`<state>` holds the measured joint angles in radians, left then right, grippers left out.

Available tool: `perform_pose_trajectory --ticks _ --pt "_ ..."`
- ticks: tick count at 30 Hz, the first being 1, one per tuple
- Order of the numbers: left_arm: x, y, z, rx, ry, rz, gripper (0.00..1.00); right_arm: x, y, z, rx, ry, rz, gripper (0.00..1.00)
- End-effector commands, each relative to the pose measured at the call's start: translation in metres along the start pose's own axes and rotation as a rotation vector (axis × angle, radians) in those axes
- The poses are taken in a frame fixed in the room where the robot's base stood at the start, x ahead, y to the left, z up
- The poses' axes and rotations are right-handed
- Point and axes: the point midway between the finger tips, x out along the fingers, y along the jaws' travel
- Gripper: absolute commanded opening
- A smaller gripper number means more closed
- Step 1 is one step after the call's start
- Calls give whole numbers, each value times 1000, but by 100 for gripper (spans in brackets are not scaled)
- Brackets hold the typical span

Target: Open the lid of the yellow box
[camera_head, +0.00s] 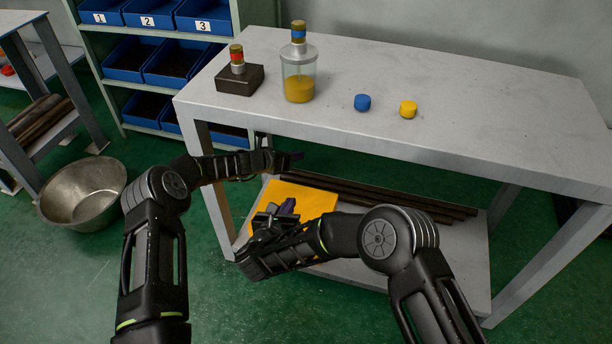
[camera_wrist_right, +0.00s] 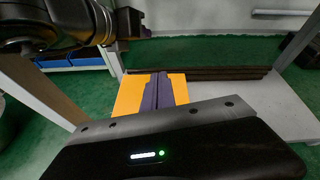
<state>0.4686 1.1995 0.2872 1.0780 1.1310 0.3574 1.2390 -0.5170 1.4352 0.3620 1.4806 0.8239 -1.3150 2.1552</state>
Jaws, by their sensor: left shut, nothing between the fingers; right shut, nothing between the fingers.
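The yellow box (camera_head: 309,199) is on the lower shelf of the grey table, partly hidden behind my right gripper. Its flat top shows in the right wrist view (camera_wrist_right: 131,95), and I cannot make out a lid edge. My right gripper (camera_head: 284,210) is shut and empty in front of and over the box; its dark fingers (camera_wrist_right: 158,92) cross the box top in the right wrist view. I cannot tell whether they touch it. My left gripper (camera_head: 298,157) is shut and empty, above and behind the box, below the tabletop edge.
Dark pipes (camera_head: 390,197) lie on the lower shelf (camera_head: 455,258) behind the box. The tabletop (camera_head: 450,110) above holds a glass jar (camera_head: 299,88), a dark block (camera_head: 240,81), a blue cap (camera_head: 362,102) and a yellow cap (camera_head: 408,109). A metal bowl (camera_head: 82,194) stands on the floor at left.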

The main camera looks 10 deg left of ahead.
Motion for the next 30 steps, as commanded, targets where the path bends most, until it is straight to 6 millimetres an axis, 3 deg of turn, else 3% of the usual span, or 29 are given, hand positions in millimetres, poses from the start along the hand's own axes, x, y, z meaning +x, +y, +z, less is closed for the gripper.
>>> perform_pose_trajectory --ticks 6,20,26,30 --pt "0 0 0 0 0 0 0 0 -9 2 180 -16 -33 0" --pt "0 0 0 0 0 0 0 3 -8 2 189 -15 -30 0" --pt "0 0 0 0 0 0 0 21 -9 2 190 -16 -31 0" --pt "0 0 0 0 0 0 0 45 -10 2 189 -16 -32 0"
